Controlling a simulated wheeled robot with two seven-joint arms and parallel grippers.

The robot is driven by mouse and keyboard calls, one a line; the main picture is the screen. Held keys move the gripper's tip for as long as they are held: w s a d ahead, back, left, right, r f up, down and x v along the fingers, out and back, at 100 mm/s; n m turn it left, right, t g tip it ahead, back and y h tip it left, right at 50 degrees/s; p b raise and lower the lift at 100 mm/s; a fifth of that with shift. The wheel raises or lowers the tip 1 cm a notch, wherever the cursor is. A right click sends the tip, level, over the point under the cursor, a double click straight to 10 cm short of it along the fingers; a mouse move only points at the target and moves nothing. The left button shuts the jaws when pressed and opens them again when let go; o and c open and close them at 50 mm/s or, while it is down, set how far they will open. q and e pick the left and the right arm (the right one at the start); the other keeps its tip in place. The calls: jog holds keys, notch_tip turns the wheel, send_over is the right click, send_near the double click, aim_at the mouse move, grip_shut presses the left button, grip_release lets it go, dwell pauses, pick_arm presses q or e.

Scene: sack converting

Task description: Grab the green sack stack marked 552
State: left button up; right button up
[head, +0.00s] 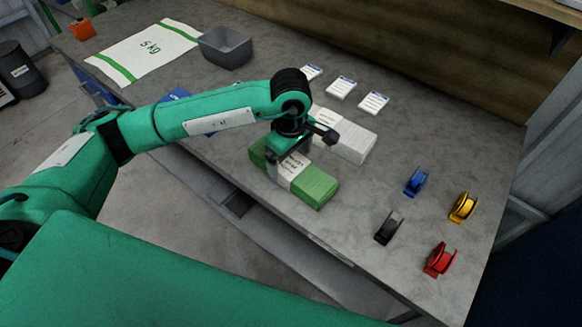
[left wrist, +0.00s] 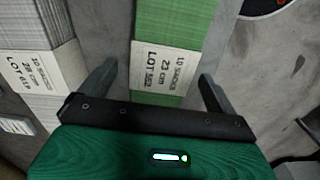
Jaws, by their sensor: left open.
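The green sack stack (head: 316,187) lies near the front edge of the workbench, with a white band around its middle. In the left wrist view, the band of the green stack (left wrist: 175,25) reads LOT 552. My left gripper (head: 287,158) is directly over this stack and hides part of it in the head view. In the left wrist view, my left gripper (left wrist: 158,80) is open, with one finger on each side of the banded part. I cannot tell how far down the fingers reach. My right gripper is not in view.
A white banded stack (head: 355,141) lies just behind the green one, also in the left wrist view (left wrist: 40,75). Blue (head: 416,181), yellow, black and red tape dispensers stand right. A grey bin (head: 225,47), a 5 kg sack (head: 147,50) and several label pads lie farther back.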

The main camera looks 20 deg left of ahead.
aim_at(291, 164)
pick_arm(q)
jog(key=shift+s+d+f, duration=0.1)
jog(key=shift+s+f, duration=0.05)
jog(key=shift+f, duration=1.55)
jog(key=c, duration=1.3)
jog(key=shift+c, duration=0.3)
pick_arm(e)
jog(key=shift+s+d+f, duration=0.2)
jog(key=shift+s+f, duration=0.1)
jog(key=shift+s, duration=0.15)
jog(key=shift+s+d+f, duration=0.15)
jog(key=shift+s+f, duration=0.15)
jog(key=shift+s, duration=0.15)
pick_arm(q)
jog(key=shift+r, duration=0.2)
